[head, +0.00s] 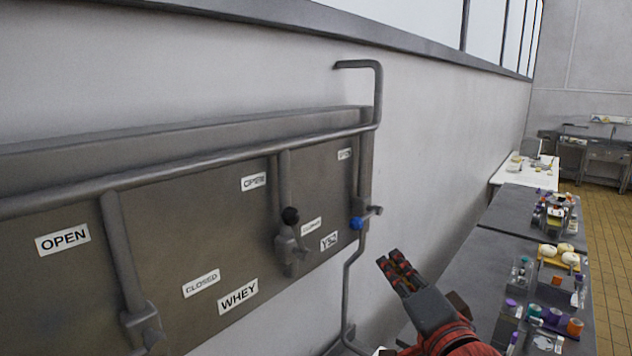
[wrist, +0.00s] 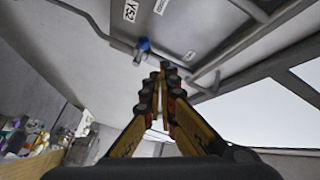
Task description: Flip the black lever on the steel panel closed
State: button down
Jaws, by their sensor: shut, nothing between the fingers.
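The steel panel (head: 75,280) is on the wall at left and also shows at the top of the wrist view (wrist: 205,22). The black lever (head: 290,216) sits on a valve on this panel, its black knob upright, below an OPEN label (head: 253,181) and left of a CLOSED label (head: 311,226). I cannot pick out the lever in the wrist view. My gripper (head: 390,262) is shut and empty, to the right of and lower in the picture than the lever, apart from it. Its closed fingertips also show in the wrist view (wrist: 163,68).
A blue-knobbed valve (head: 357,222) sits between the lever and my gripper in the head view; it also shows in the wrist view (wrist: 144,44). Pipes run along the panel. A grey counter (head: 462,262) with jars and cups stands at right. Tiled floor (head: 604,240) lies beyond.

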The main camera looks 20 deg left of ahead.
aim_at(296, 231)
jog(key=s+a+r+y+p, duration=0.1)
jog(key=s+a+r+y, duration=0.1)
jog(key=a+r+y, duration=0.2)
jog(key=a+r, duration=0.2)
jog(key=a, duration=0.1)
jog(key=shift+s+g+p, duration=0.25)
jog(key=shift+g+p, duration=0.05)
jog(key=shift+g, duration=0.1)
jog(key=w+a+p, duration=0.3)
jog(key=a, duration=0.5)
jog(key=shift+w+a+r, duration=0.2)
jog(key=shift+w+a, duration=0.15)
jog(key=shift+w, duration=0.05)
jog(key=shift+s, duration=0.1)
jog(key=shift+f+b, duration=0.1)
jog(key=shift+b, duration=0.4)
jog(key=shift+s+n+b, duration=0.25)
jog(key=shift+n+b, duration=0.05)
jog(key=shift+b, duration=0.25)
